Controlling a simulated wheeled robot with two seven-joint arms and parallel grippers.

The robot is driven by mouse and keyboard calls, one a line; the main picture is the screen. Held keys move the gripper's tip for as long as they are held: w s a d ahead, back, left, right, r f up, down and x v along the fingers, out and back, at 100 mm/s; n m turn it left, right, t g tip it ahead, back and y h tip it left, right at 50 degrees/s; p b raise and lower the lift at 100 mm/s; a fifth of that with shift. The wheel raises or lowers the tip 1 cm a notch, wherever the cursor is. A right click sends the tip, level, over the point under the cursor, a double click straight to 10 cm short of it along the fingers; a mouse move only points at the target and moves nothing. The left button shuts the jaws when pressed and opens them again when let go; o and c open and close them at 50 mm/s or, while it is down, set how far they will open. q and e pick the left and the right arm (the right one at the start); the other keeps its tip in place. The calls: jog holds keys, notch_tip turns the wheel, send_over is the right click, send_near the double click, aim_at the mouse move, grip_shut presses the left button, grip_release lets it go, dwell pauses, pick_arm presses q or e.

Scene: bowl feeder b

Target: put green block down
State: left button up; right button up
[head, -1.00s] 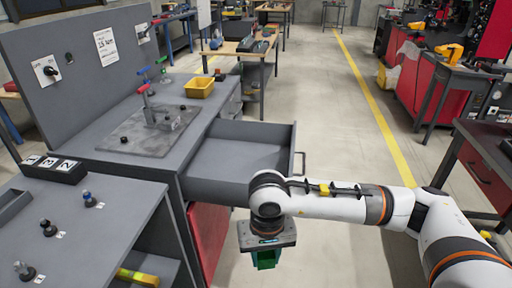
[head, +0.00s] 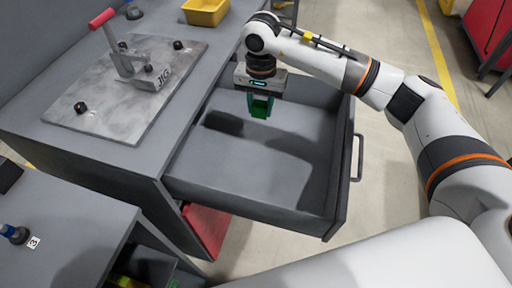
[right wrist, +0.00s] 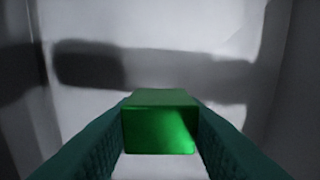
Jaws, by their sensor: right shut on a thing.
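The green block (head: 260,107) is held between the fingers of my right gripper (head: 260,101), over the far part of the open grey drawer (head: 245,170). In the right wrist view the green block (right wrist: 160,123) sits between the two teal fingers, with the pale drawer floor beyond it. The block appears to be above the drawer floor; the exact gap is hard to tell. My left gripper does not show.
The drawer is empty apart from shadows, with a handle (head: 357,158) on its right side. A metal plate with a red-handled clamp (head: 125,55) lies on the bench at left. A yellow bin (head: 205,11) stands at the back.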

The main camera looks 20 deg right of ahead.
aim_at(259, 138)
jog(key=shift+w+a+f, duration=0.1)
jog(key=shift+w+f, duration=0.15)
jog(key=shift+f, duration=0.25)
jog(key=f, duration=0.4)
jog(key=shift+s, duration=0.25)
jog(key=shift+w+f+p, duration=0.15)
jog(key=shift+f+p, duration=0.25)
jog(key=shift+f, duration=1.95)
jog(key=shift+f, duration=0.1)
jog(key=o, duration=1)
jog(key=shift+o, duration=0.2)
notch_tip(259, 138, up, 12)
jog(key=shift+r+b, duration=0.15)
jog(key=shift+b, duration=0.3)
